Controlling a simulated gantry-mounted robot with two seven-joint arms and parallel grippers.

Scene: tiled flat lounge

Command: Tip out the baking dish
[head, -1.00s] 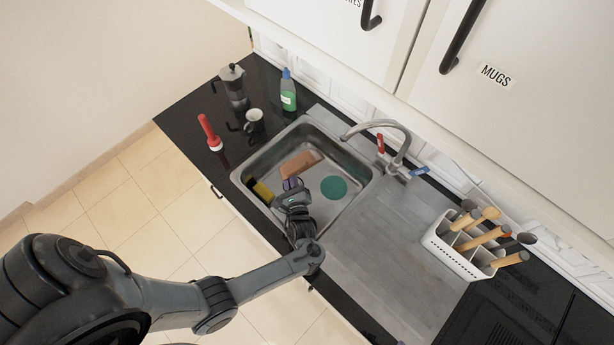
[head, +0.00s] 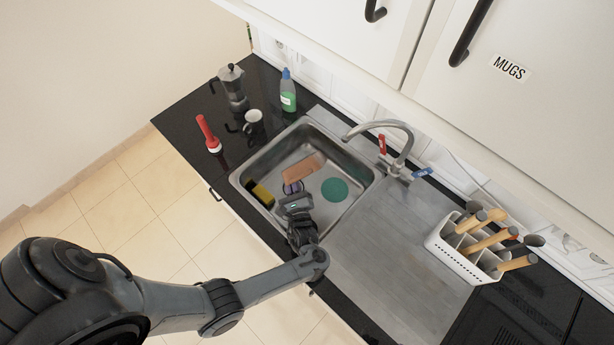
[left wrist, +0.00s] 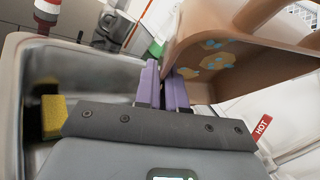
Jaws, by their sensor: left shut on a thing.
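The terracotta-brown baking dish (head: 303,167) is over the sink basin (head: 362,190). In the left wrist view the dish (left wrist: 215,95) is close and steeply tilted. Yellowish patches with pale blue spots show on one face; I cannot tell whether they are loose contents or decoration. My left gripper (head: 292,188) reaches in from the front of the sink. Its purple fingers (left wrist: 165,85) are shut on the dish's edge. Whether the dish touches the basin is not clear. My right gripper is not in view.

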